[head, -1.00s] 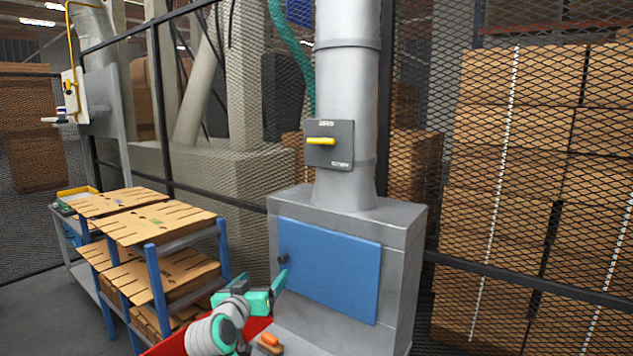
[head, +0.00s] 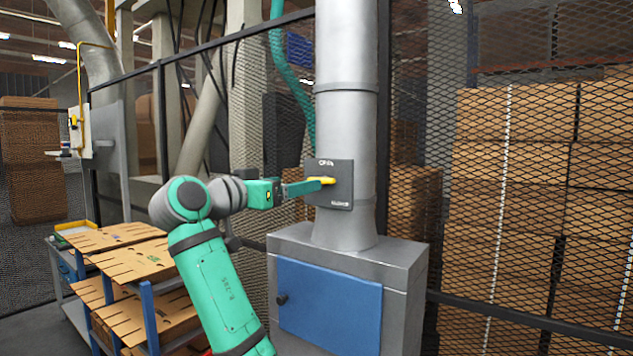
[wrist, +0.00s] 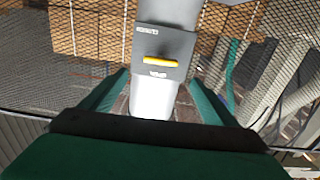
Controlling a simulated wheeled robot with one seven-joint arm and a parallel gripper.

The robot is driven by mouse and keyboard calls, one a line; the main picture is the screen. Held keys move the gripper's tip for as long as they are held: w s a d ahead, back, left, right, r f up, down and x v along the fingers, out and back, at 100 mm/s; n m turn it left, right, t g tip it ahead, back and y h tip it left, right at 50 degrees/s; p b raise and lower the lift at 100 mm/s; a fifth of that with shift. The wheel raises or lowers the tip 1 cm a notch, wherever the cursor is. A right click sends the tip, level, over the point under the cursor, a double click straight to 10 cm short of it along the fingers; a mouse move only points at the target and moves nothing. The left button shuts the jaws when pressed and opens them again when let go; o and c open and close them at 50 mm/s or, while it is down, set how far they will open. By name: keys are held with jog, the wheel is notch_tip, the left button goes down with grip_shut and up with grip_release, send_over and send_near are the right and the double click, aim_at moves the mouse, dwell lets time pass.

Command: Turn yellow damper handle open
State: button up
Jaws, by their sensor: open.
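The yellow damper handle (head: 327,181) lies level across a dark grey plate (head: 343,194) on the front of the grey vertical duct. The plate has white lettering above and below the handle; the upper word looks like "OPEN". My gripper (head: 322,183) is raised at the plate, coming from the left, its fingertips at the handle's left part in the head view and partly covering it. In the wrist view the handle (wrist: 160,62) shows whole beyond my open fingers (wrist: 155,85), lying level, with nothing between the fingers. I cannot tell whether a finger touches it.
Below the duct (head: 345,125) stands a grey cabinet with a blue door (head: 330,305). A black mesh fence (head: 420,130) runs behind. A blue rack (head: 150,310) with cardboard sheets stands at lower left, near my arm. Stacked cartons (head: 515,200) are behind the fence.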

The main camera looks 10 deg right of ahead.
jog(key=x, duration=1)
jog(key=shift+w, duration=0.2)
jog(key=shift+d+f, duration=0.1)
jog(key=shift+c, duration=0.3)
jog(key=c, duration=1)
